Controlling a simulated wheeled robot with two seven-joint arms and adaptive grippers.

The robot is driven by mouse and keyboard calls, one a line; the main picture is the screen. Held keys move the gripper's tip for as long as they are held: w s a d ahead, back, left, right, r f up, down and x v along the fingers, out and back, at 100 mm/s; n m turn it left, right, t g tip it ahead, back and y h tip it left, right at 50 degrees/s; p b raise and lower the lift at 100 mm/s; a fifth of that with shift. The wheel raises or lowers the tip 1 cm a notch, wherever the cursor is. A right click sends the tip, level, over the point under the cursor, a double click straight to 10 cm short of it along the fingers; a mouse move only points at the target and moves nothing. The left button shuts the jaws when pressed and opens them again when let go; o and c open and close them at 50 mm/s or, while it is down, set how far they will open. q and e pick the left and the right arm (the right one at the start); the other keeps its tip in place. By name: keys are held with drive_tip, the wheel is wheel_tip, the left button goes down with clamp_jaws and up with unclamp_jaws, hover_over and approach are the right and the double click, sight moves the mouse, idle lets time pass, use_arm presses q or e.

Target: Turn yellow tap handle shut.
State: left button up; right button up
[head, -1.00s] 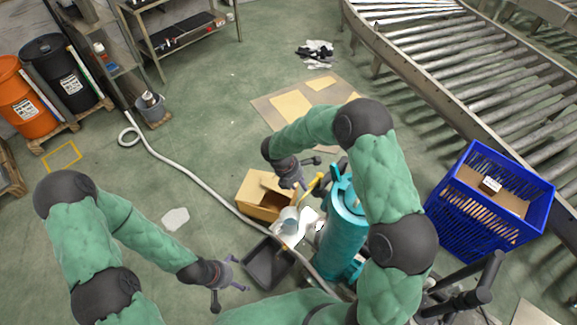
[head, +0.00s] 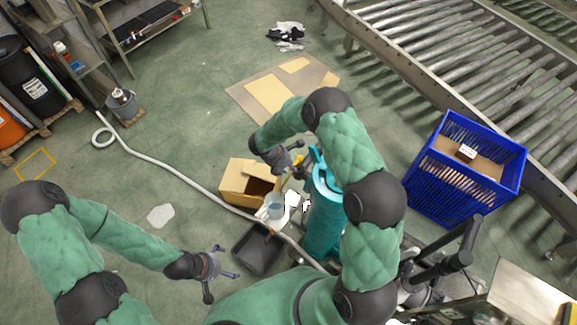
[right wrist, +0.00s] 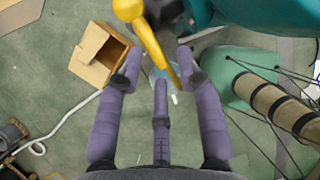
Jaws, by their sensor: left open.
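The yellow tap handle (head: 298,162) is at the top of the teal cylinder (head: 325,215) in the head view, mostly hidden by my right gripper. In the right wrist view the yellow handle (right wrist: 150,38) is a bar with a round knob at its upper end. Its lower end lies between the spread fingers of my right gripper (right wrist: 160,65). The right gripper (head: 285,160) looks open, and I cannot tell whether a finger touches the handle. My left gripper (head: 219,272) is open and empty, low over the floor, away from the cylinder.
An open cardboard box (head: 238,185), a clear container (head: 274,206) and a black tray (head: 256,249) are left of the cylinder. A white hose (head: 180,176) runs across the floor. A blue crate (head: 430,178) and a roller conveyor (head: 460,75) are to the right.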

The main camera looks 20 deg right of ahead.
drive_tip(key=shift+f, duration=0.15)
clamp_jaws()
drive_tip(key=shift+f+m, duration=0.1)
drive_tip(key=shift+m, duration=0.2)
drive_tip(key=w+d+m+g+y+b, duration=0.3)
drive_tip(key=w+m+b, duration=0.6)
drive_tip(key=m, duration=0.8)
drive_tip(key=shift+m+g+y+b, duration=0.3)
drive_tip(key=shift+g+y+b, duration=0.5)
drive_tip(key=shift+g+b, duration=0.35)
drive_tip(key=shift+f, duration=0.15)
